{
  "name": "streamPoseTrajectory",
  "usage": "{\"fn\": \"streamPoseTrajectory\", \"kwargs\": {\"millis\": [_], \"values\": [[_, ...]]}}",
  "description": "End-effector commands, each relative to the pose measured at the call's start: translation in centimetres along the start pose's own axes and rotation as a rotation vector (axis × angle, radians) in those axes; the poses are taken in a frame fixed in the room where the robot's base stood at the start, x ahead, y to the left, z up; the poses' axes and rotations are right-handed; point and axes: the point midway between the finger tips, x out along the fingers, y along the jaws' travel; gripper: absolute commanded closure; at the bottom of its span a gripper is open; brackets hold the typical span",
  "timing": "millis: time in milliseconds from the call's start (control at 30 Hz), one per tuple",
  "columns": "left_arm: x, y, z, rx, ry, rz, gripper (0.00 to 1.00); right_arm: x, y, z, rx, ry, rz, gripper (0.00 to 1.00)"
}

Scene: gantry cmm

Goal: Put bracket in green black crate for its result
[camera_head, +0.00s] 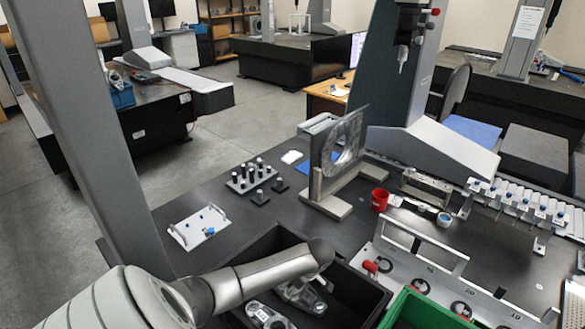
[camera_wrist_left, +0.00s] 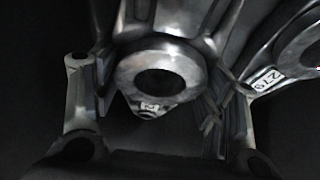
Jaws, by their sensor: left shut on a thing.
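The black crate (camera_head: 262,246) stands at the table's near edge, with grey metal brackets inside. My left arm reaches over it, and my left gripper (camera_head: 318,284) is down in the crate, mostly hidden under the wrist. It is shut on a bracket (camera_head: 297,293). In the left wrist view this bracket (camera_wrist_left: 160,75) shows a round bored boss close between the fingers. Another bracket (camera_head: 266,314) lies nearer in the crate. A bracket with a "279" label (camera_wrist_left: 268,79) shows at the right of the wrist view. The green crate (camera_head: 425,312) stands right of the black one. My right gripper is not in view.
Open dark table lies left of the black crate.

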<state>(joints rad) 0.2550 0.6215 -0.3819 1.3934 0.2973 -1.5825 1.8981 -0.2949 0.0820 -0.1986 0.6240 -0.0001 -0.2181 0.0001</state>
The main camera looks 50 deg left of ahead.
Motion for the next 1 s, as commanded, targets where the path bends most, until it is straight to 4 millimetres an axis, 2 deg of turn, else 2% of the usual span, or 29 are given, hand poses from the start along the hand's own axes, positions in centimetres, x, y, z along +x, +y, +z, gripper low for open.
{"fn": "streamPoseTrajectory", "kwargs": {"millis": [133,533,567,600,733,1000], "values": [[1.4,0.1,0.6,-0.001,0.002,0.002,0.77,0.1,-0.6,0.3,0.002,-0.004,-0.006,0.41],[1.9,0.1,0.7,-0.001,0.001,0.002,0.77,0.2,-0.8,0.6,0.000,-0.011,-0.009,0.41],[2.0,0.0,0.8,0.000,0.001,0.001,0.34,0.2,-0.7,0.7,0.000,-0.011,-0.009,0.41],[1.9,0.0,0.8,0.000,0.001,0.001,0.29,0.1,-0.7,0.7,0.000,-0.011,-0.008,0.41],[1.9,0.0,0.8,0.000,0.001,0.001,0.13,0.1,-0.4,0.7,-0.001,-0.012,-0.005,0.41],[1.9,0.0,0.8,0.000,0.001,0.001,0.13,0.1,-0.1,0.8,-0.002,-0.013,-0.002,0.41]]}}
